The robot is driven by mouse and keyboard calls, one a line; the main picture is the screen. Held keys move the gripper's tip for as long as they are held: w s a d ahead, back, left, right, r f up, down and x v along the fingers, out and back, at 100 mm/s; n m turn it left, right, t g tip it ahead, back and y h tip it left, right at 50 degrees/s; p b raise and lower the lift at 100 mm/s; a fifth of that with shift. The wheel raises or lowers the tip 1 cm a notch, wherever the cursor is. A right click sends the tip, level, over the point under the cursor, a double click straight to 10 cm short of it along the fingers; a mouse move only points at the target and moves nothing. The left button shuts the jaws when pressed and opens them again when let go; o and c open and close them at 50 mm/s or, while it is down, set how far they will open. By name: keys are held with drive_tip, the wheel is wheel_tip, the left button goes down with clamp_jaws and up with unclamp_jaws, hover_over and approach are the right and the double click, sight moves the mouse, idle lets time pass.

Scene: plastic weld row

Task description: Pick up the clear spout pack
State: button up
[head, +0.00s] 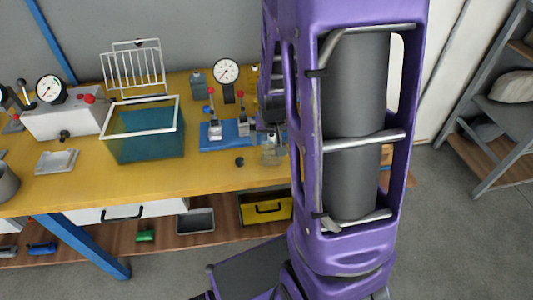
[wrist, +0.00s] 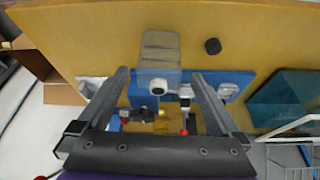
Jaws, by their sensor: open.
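The clear spout pack (wrist: 160,48) is a see-through, greyish pouch with a round white spout end. In the wrist view it lies on the yellow bench top, between and slightly beyond my fingertips. In the head view the pack (head: 271,152) shows at the bench's front part, partly hidden by my purple arm. My gripper (wrist: 160,74) is open, with one dark finger on each side of the spout end. Nothing is held. I cannot tell whether either finger touches the pack. In the head view my gripper is mostly hidden behind the arm.
A blue clamp fixture (head: 216,141) with red-knobbed levers stands beside the pack. A small black knob (head: 239,161) lies near it on the bench (head: 205,176). A teal bin (head: 146,143) stands to the left. A dial gauge (head: 226,72) stands behind. The bench's front strip is clear.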

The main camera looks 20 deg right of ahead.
sight(271, 149)
drive_tip(key=shift+b+x, duration=2.8)
drive_tip(key=shift+x, duration=1.25)
drive_tip(key=shift+s, duration=0.1)
drive_tip(key=shift+r, duration=0.1)
drive_tip(key=c, duration=1.3)
wheel_tip(271, 149, up, 10)
drive_tip(key=p, duration=0.2)
drive_tip(key=shift+p, duration=0.35)
drive_tip(key=shift+s, duration=0.1)
